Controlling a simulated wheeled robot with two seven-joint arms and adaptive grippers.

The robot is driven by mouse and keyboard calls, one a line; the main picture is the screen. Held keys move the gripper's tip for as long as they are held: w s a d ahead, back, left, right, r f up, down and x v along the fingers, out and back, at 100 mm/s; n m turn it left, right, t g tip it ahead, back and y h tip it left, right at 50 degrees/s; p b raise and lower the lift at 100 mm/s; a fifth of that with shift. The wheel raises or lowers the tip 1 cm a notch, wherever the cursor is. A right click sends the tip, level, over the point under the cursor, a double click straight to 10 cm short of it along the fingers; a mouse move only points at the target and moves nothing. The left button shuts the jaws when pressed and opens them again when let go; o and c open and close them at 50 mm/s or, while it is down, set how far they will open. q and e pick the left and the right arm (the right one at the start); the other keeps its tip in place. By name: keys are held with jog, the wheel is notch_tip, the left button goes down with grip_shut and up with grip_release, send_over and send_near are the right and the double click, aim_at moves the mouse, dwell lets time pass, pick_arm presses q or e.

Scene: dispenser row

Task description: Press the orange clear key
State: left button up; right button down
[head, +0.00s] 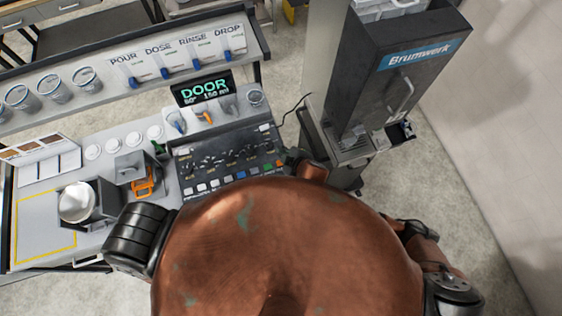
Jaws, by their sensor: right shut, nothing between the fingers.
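The dark control panel (222,160) stands on the bench, with knobs above and a row of small keys along its front edge. In that row I make out pale keys on the left, a blue key (241,174) and a green key (267,167). A small orange key (279,163) seems to sit at the right end, close to my gripper and hard to make out. My right gripper (290,158) is shut and empty at the panel's right end; I cannot tell whether it touches the key. My left gripper is not in view.
A display (203,89) reading DOOR stands behind the panel. Left are a metal cup (77,203), an orange-handled item (143,186) and white discs. A shelf of canisters and labelled dispensers (172,61) runs behind. A tall dark Brumwerk machine (400,80) stands right.

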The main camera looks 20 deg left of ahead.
jog(key=b, duration=0.8)
send_over(281, 164)
notch_tip(281, 164, down, 7)
jog(key=shift+f, duration=0.15)
jog(key=shift+w+f, duration=0.1)
jog(key=shift+f, duration=0.6)
jog(key=shift+f, duration=0.2)
dwell(0.3)
jog(key=shift+f, duration=0.25)
